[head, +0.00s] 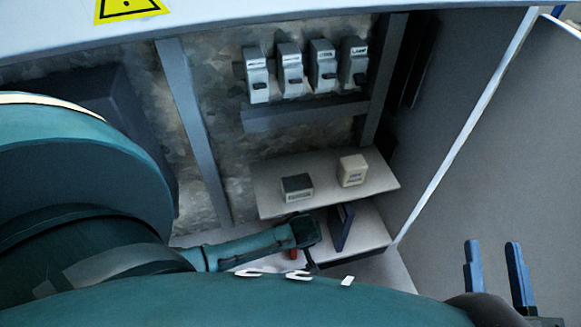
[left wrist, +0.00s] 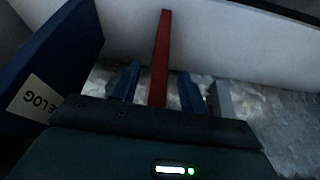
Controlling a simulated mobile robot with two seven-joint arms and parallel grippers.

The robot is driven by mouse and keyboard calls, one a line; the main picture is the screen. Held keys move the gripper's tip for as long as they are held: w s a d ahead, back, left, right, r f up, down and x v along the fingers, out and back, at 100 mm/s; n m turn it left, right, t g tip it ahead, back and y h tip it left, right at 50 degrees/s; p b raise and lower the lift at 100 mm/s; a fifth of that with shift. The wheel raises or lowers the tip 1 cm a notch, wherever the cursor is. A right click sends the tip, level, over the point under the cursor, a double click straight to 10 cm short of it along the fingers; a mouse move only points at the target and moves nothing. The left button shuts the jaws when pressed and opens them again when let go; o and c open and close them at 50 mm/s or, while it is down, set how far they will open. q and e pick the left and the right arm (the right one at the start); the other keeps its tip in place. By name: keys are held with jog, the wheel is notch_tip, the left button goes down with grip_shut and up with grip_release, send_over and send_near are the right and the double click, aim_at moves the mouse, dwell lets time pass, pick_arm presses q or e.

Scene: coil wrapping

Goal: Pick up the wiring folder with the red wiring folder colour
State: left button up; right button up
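The red wiring folder (left wrist: 161,50) stands upright and edge-on in the left wrist view, between the two blue fingers of my left gripper (left wrist: 158,88). The fingers are open, with a visible gap on each side of the folder. In the head view my left gripper's body (head: 305,230) reaches into the cabinet's lower shelf, and only a small bit of red (head: 293,254) shows beneath it. My arm hides the rest. My right gripper (head: 493,270) is open and empty at the lower right, outside the cabinet.
A dark blue folder (head: 341,227) stands just right of my left gripper; it also shows, labelled, in the left wrist view (left wrist: 50,65). An upper shelf (head: 325,195) with two small boxes lies above my gripper. Several breakers (head: 323,65) line the back wall.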

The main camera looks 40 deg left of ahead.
pick_arm(q)
grip_shut()
pick_arm(e)
jog(key=shift+f, duration=0.2)
pick_arm(q)
jog(key=shift+r, duration=0.15)
pick_arm(e)
jog(key=shift+r, duration=0.1)
dwell(0.3)
